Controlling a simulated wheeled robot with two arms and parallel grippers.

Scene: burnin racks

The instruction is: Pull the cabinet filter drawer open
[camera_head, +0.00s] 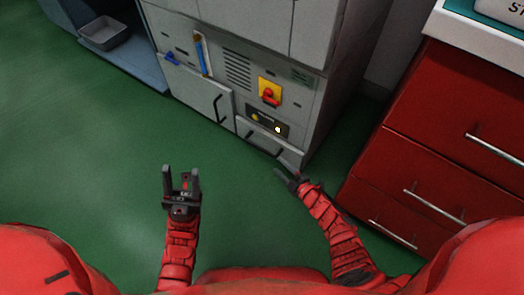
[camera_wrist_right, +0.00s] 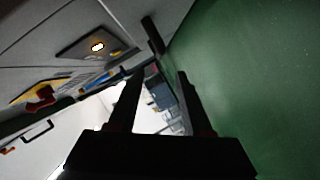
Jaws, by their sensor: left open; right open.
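The grey cabinet (camera_head: 238,68) stands at the top centre of the head view. Its low front drawer (camera_head: 262,143), below a dark control panel, looks closed and carries a dark handle (camera_head: 277,153). In the right wrist view a dark bar (camera_wrist_right: 153,35), apparently this handle, lies just beyond the fingertips, apart from them. My right gripper (camera_head: 286,177) is open and empty, low in front of the drawer's right end; its two fingers also show in the wrist view (camera_wrist_right: 158,75). My left gripper (camera_head: 181,176) is open and empty over the floor, left of the drawer.
A red drawer unit (camera_head: 425,150) with metal handles stands close on the right. The cabinet has a red and yellow switch (camera_head: 269,93) and a door with a black handle (camera_head: 218,108). A grey tray (camera_head: 105,33) sits upper left. The green floor (camera_head: 90,160) is clear on the left.

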